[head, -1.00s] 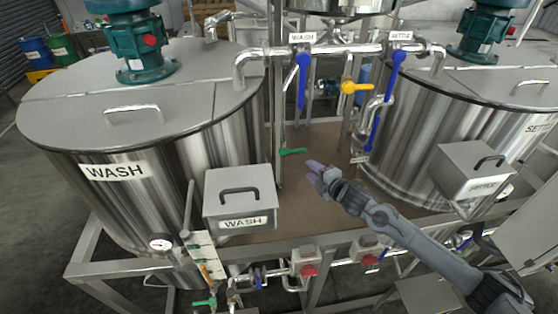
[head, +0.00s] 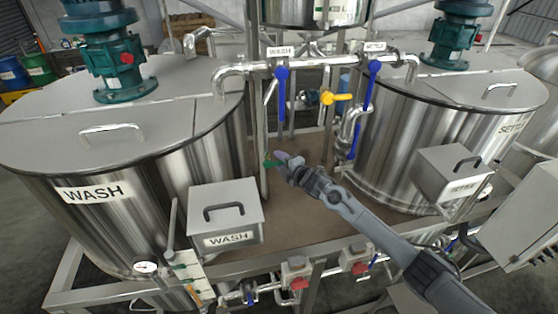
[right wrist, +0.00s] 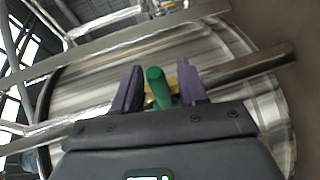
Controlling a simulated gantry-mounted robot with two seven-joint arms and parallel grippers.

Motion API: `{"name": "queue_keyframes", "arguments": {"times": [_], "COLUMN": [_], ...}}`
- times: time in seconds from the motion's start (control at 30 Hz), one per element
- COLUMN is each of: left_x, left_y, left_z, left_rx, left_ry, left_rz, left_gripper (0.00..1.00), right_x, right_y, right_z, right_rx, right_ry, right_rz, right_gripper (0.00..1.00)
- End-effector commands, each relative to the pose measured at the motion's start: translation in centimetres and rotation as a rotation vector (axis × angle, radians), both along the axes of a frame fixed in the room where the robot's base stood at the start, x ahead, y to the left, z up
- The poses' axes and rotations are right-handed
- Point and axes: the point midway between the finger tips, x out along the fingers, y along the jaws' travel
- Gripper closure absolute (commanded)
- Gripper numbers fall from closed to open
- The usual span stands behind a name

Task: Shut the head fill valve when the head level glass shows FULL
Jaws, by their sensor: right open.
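A green valve lever (head: 270,163) sits on the thin upright pipe between the two big tanks. My right gripper (head: 287,160) is right at it. In the right wrist view the green lever (right wrist: 157,86) stands between the two purple fingers of my gripper (right wrist: 157,92), which are apart. A gap shows on the lever's left; on its right the finger is close, and I cannot tell if it touches. A steel vessel (head: 300,14) shows at the top of the head view, cut off by the edge. I cannot read any level glass or FULL mark on it. My left gripper is out of view.
The WASH tank (head: 205,155) is on the left and the SETTLE tank (head: 400,130) on the right. Blue levers (head: 281,90) and a yellow lever (head: 337,98) hang on the pipework above. A WASH box (head: 226,195) stands in front. The brown deck (head: 290,225) is clear.

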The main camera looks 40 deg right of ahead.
Motion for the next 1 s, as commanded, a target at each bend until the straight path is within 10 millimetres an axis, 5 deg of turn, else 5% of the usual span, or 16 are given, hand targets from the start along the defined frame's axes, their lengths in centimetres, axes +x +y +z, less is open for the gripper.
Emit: {"name": "queue_keyframes", "arguments": {"times": [0.5, 0.8, 1.0], "left_x": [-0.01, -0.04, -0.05], "left_y": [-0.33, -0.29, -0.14], "left_z": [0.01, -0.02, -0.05], "left_rx": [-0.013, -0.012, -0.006], "left_ry": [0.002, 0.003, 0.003], "left_rz": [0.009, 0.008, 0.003], "left_gripper": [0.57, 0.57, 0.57], "right_x": [0.96, 0.95, 0.94], "right_y": [0.07, 0.05, 0.04], "right_z": [-0.19, -0.18, -0.18], "right_rx": [-0.001, -0.001, -0.001], "right_ry": [0.000, 0.000, 0.000], "right_rz": [0.002, 0.001, 0.001], "right_gripper": [0.58, 1.00, 1.00]}}
